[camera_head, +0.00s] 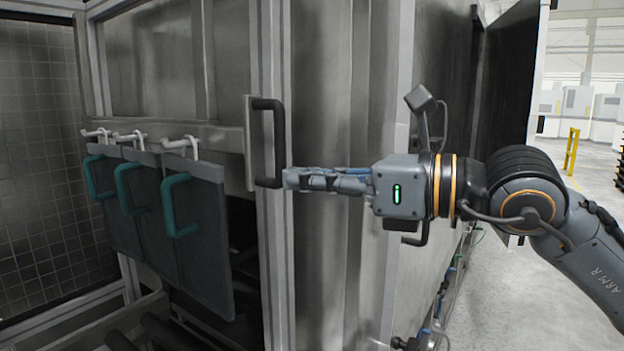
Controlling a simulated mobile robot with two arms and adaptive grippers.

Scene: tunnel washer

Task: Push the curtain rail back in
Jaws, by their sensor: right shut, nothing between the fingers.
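The curtain rail (222,136) is a grey metal bar running along the front of the washer, ending at the right in an upright plate with a black handle (277,143). Several dark curtain panels (203,236) with teal handles hang from white hooks on the left. My right gripper (290,179) comes in from the right, shut and empty, with its fingertips at the lower end of the black handle. I cannot tell whether they touch it. My left gripper is not in view.
The washer's metal frame and posts (305,260) stand around the rail. Dark rollers (165,332) lie below the curtains. A tiled wall (38,165) is at the far left. Open floor (515,285) and a yellow barrier (571,151) show on the right.

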